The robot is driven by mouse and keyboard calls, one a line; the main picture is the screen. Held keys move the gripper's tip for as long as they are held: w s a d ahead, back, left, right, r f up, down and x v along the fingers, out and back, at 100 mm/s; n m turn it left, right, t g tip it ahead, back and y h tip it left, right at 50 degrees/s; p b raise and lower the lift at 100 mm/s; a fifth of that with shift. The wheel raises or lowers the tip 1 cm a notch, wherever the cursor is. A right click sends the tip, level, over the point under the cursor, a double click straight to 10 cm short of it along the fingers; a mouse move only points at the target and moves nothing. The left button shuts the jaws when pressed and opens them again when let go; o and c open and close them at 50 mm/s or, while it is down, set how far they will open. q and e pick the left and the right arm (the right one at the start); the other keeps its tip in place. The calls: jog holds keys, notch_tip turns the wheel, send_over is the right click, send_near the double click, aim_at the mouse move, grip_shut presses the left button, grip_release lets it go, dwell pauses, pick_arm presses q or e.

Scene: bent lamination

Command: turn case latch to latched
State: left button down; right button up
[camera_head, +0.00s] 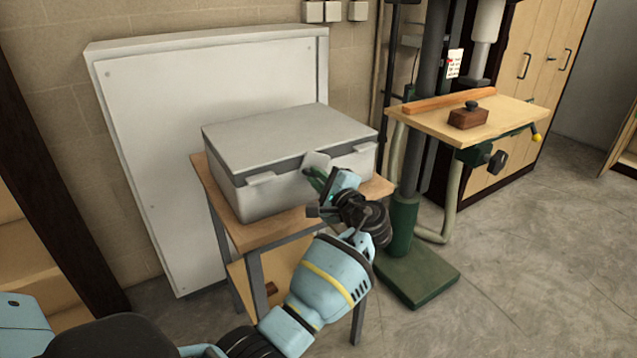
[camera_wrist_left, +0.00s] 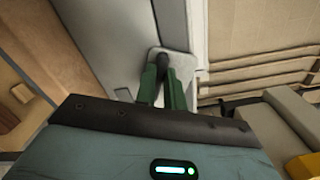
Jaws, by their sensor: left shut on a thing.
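A grey case (camera_head: 290,160) with its lid down sits on a small wooden-topped stand. A flat grey latch plate (camera_head: 317,162) stands out at the middle of its front, tilted, at the seam below the lid. My left gripper (camera_head: 322,182) is at this latch, its green fingers partly hidden behind the wrist in the head view. In the left wrist view the two green fingers (camera_wrist_left: 164,88) are closed around a dark knob on the light latch plate (camera_wrist_left: 182,62). My right gripper is not in view.
The stand's wooden top (camera_head: 243,232) shows in front of the case. A tall white panel (camera_head: 160,190) leans at the wall behind. A drill press with a wooden table (camera_head: 510,112) stands to the right. The floor at the front right is clear.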

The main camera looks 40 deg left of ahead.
pick_arm(q)
jog(key=n+b, duration=0.1)
jog(key=f+n, duration=0.1)
jog(key=shift+w+d+n+b, duration=0.1)
jog(key=shift+w+n+b, duration=0.1)
jog(key=shift+n+b, duration=0.15)
jog(key=shift+w+d+n+b, duration=0.1)
jog(key=shift+w+n+b, duration=0.05)
jog(key=shift+n+b, duration=0.6)
jog(key=shift+n, duration=0.3)
jog(key=shift+w+n+b, duration=0.1)
jog(key=shift+n+b, duration=0.2)
jog(key=c, duration=1.5)
grip_release()
jog(key=shift+r, duration=0.1)
jog(key=shift+d, duration=0.1)
